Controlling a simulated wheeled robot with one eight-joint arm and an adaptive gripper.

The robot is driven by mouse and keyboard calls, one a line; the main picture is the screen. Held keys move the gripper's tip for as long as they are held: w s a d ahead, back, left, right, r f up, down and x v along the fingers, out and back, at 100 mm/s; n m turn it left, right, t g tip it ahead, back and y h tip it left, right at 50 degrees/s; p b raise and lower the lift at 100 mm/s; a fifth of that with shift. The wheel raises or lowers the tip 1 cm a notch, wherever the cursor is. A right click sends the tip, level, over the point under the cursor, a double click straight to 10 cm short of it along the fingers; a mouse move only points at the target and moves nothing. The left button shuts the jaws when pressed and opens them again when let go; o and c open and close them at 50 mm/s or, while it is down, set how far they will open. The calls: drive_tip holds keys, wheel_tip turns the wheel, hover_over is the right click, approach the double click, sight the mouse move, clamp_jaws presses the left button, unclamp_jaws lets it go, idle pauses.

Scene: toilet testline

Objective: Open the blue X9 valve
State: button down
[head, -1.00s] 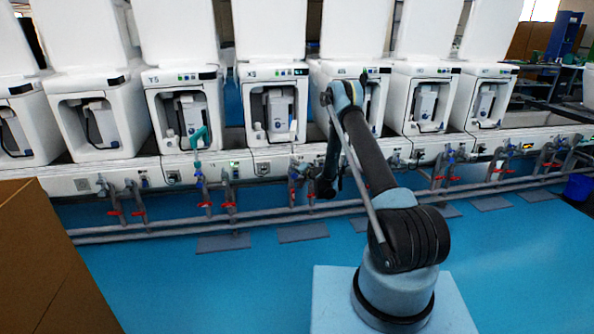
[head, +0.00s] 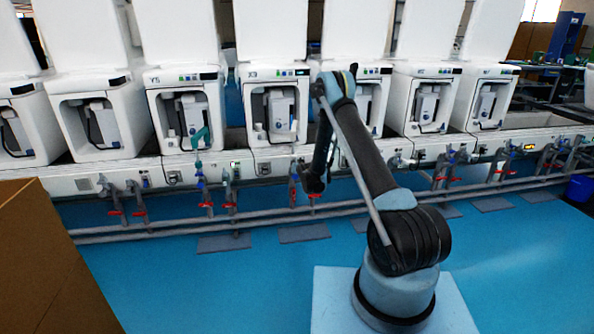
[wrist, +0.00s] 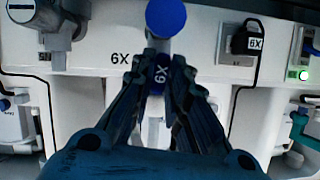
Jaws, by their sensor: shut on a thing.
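The X9 machine (head: 276,74) stands left of my arm in the head view. A blue round cap (wrist: 166,17) shows just beyond the fingertips. In the head view my gripper (head: 312,183) is a dark shape at the pipes below the machine row; the handle cannot be made out there.
White machines with raised lids stand left and right. Red-handled valves (head: 208,204) and long grey pipes (head: 150,231) run along the front. A brown box (head: 45,260) is at the lower left. The blue floor (head: 230,290) in front is clear.

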drive_tip(key=shift+f+n+h, duration=0.1)
drive_tip(key=shift+n+h, duration=0.4)
idle(0.3)
drive_tip(key=c, duration=1.8)
unclamp_jaws()
drive_tip(key=shift+c, duration=0.2)
drive_tip(key=shift+s, duration=0.15)
drive_tip(key=v, duration=0.7)
drive_tip(key=shift+d, duration=0.1)
